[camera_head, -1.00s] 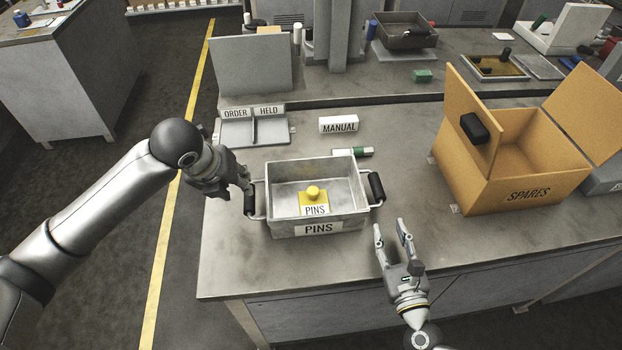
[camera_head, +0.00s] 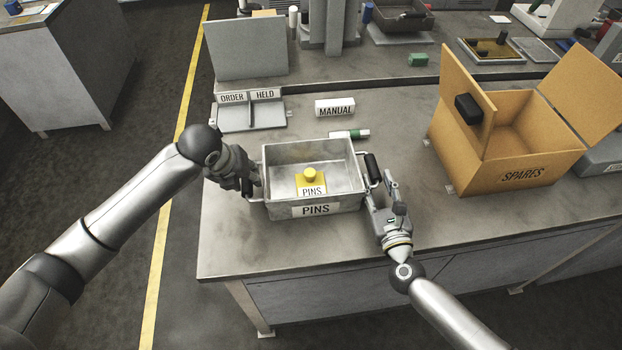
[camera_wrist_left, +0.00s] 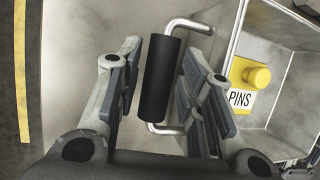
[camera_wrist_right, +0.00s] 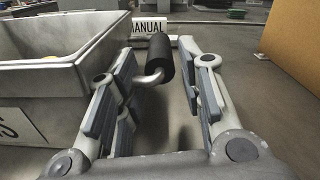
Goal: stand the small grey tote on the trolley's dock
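The small grey tote (camera_head: 330,190), labelled PINS, sits upright on the bench with a yellow knobbed piece (camera_head: 310,178) inside it. It has a black handle on each side. My left gripper (camera_head: 252,188) is at the tote's left handle; in the left wrist view its fingers stand apart with the left handle (camera_wrist_left: 162,78) between them. My right gripper (camera_head: 377,186) is at the right handle; in the right wrist view its open fingers stand on either side of the right handle (camera_wrist_right: 160,58). I see no trolley dock that I can make out.
The bench (camera_head: 300,243) is clear in front of the tote. Behind it are a tray marked ORDER and HELD (camera_head: 250,117), a MANUAL block (camera_head: 335,108) and a green-and-white cylinder (camera_head: 350,134). An open SPARES carton (camera_head: 520,160) stands to the right.

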